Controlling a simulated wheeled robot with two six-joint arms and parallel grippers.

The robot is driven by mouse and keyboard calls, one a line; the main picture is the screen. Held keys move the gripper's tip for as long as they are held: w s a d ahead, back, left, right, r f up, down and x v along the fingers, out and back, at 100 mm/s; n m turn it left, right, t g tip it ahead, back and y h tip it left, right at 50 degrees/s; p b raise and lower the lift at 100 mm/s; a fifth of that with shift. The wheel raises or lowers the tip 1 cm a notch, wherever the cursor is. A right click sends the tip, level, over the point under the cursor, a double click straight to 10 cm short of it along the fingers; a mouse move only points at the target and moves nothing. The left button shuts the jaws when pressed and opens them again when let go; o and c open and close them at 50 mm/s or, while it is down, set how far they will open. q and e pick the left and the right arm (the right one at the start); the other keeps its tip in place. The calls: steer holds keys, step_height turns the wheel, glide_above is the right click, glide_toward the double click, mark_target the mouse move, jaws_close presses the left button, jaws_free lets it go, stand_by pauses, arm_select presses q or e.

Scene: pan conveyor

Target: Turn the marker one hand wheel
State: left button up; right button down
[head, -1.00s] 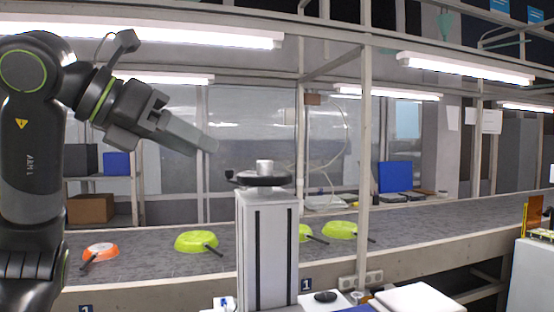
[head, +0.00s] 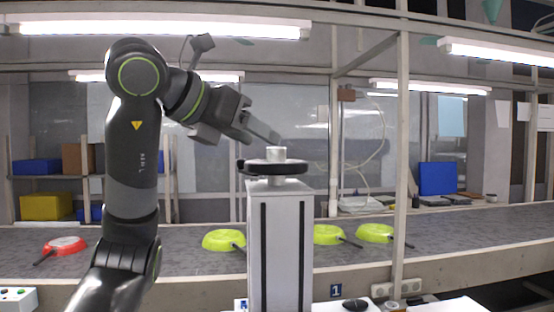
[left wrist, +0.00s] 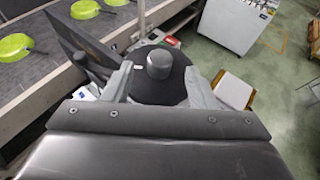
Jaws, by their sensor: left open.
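The hand wheel (head: 272,167) is a black disc with a light grey hub (head: 276,153) on top of a grey column (head: 281,245). My left gripper (head: 272,138) is above and slightly left of the hub in the head view, pointing down to the right. In the left wrist view the hand wheel (left wrist: 150,88) and its hub (left wrist: 160,64) lie between my open left fingers (left wrist: 158,88). I cannot tell whether they touch the wheel. My right gripper is not in view.
Several green pans (head: 224,240) and a red pan (head: 66,246) lie on the grey conveyor belt (head: 190,262) behind the column. A frame post (head: 401,150) stands to the right. A white cabinet (left wrist: 236,24) stands on the floor in the left wrist view.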

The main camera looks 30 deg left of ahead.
mark_target(276, 148)
arm_select(q)
steer(key=shift+p+x, duration=0.45)
steer(key=shift+x, duration=0.45)
steer(key=x, duration=0.3)
steer(key=shift+w+d, duration=0.1)
steer(key=shift+w, duration=0.25)
steer(key=shift+w+f+p, duration=0.15)
steer(key=shift+p, duration=0.15)
steer(key=shift+w+d, duration=0.1)
steer(key=c, duration=1)
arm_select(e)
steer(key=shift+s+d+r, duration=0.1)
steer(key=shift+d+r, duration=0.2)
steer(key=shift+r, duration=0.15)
